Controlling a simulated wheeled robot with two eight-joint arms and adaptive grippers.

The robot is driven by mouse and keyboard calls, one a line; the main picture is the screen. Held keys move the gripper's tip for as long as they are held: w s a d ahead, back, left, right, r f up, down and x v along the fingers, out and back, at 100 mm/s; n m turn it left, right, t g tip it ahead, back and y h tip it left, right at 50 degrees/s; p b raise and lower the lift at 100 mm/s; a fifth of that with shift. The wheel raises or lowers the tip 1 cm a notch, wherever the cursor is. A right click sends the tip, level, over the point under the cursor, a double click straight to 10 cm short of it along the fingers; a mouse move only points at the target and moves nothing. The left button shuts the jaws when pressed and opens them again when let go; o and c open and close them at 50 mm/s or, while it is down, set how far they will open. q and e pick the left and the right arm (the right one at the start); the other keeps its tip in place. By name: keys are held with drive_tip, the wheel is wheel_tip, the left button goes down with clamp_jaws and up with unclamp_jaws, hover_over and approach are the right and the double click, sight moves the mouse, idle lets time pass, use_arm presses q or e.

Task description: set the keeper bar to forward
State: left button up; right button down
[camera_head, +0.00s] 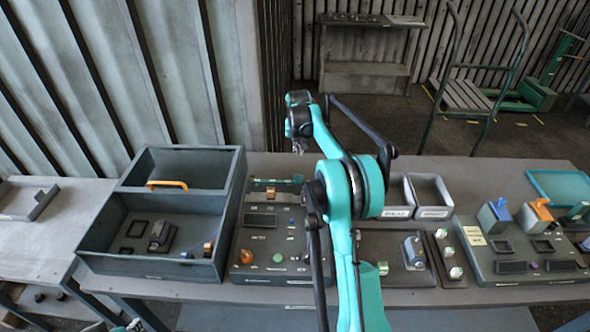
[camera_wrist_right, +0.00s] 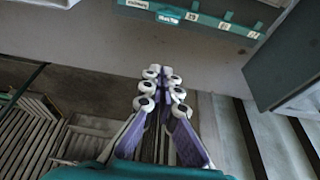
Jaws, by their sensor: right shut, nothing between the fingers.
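My right gripper (camera_head: 298,142) is raised over the back edge of the table, beyond the panels. In the right wrist view its fingers (camera_wrist_right: 161,90) are together with nothing between them. A grey open housing (camera_head: 230,190) stands on the left of the table, with an orange bar-shaped handle (camera_head: 167,184) at its inner divider and a dark lever-like block (camera_head: 160,236) on its floor. I cannot tell which part is the keeper bar. My right arm hides the middle of the table.
A control panel (camera_head: 262,236) with buttons stands right of the housing. Another panel (camera_head: 510,252) with blue and orange levers is at the right. Small grey bins (camera_head: 432,190) stand behind. A teal tray (camera_head: 560,185) lies at the far right. A trolley (camera_head: 465,95) stands beyond the table.

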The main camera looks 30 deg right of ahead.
sight(298, 181)
drive_tip(key=b+x, duration=0.2)
drive_tip(key=x, duration=0.7)
drive_tip(key=shift+f, duration=0.3)
drive_tip(key=shift+f+b, duration=0.3)
drive_tip(key=shift+b, duration=0.05)
drive_tip(key=s+a, duration=0.2)
drive_tip(key=s, duration=0.1)
drive_tip(key=shift+r+b, duration=0.15)
drive_tip(key=shift+b, duration=0.2)
drive_tip(key=shift+s, duration=0.15)
drive_tip(key=s+a, duration=0.1)
drive_tip(key=s, duration=0.1)
drive_tip(key=shift+s+a, duration=0.4)
